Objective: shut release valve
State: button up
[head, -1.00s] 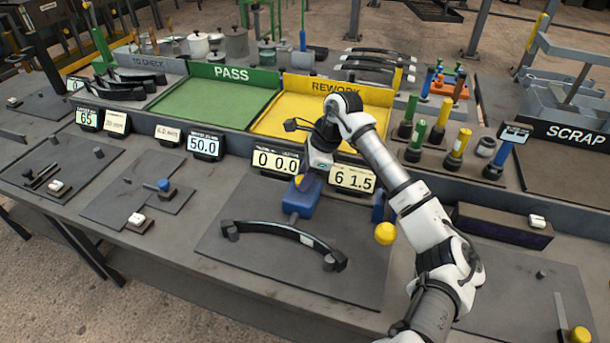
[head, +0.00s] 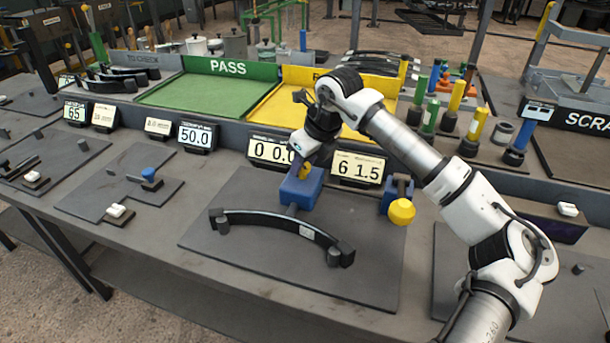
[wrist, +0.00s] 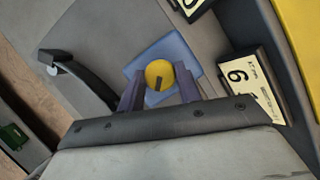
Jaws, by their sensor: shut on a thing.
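The release valve is a yellow round knob (wrist: 159,75) on top of a blue block (head: 299,187). In the wrist view the knob has a dark slot-like mark and sits between the two fingers of my gripper (wrist: 158,88), which is shut on it. In the head view my gripper (head: 308,165) comes down on the block from above and behind, hiding most of the knob. A black curved leaf spring (head: 265,221) lies on the grey plate in front of the block, with a dark end block at each end.
Displays reading "0 0.0" (head: 271,150) and "6 1.5" (head: 358,168) stand just behind the block. A second blue block with a yellow ball knob (head: 402,211) is to the right. Green PASS tray (head: 205,98) and yellow REWORK tray (head: 275,105) lie behind.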

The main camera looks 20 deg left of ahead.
jog(key=m+t+b, duration=0.1)
jog(key=m+b, duration=0.1)
jog(key=b, duration=0.1)
jog(key=m+h+b, duration=0.1)
jog(key=m+b, duration=0.2)
jog(key=shift+s+a+f+t, duration=0.1)
jog(key=shift+f+t, duration=0.1)
jog(key=shift+t, duration=0.2)
jog(key=m+h+b, duration=0.1)
jog(key=m+b, duration=0.2)
jog(key=shift+r+h, duration=0.15)
jog(key=shift+h, duration=0.15)
jog(key=shift+r+m+t+b, duration=0.1)
jog(key=shift+m+t+b, duration=0.2)
jog(key=shift+m, duration=0.1)
jog(key=o, duration=1)
jog(key=shift+c, duration=0.2)
jog(key=shift+r, duration=0.1)
jog(key=v, duration=1.3)
jog(key=shift+r, duration=0.35)
jog(key=shift+s, duration=0.1)
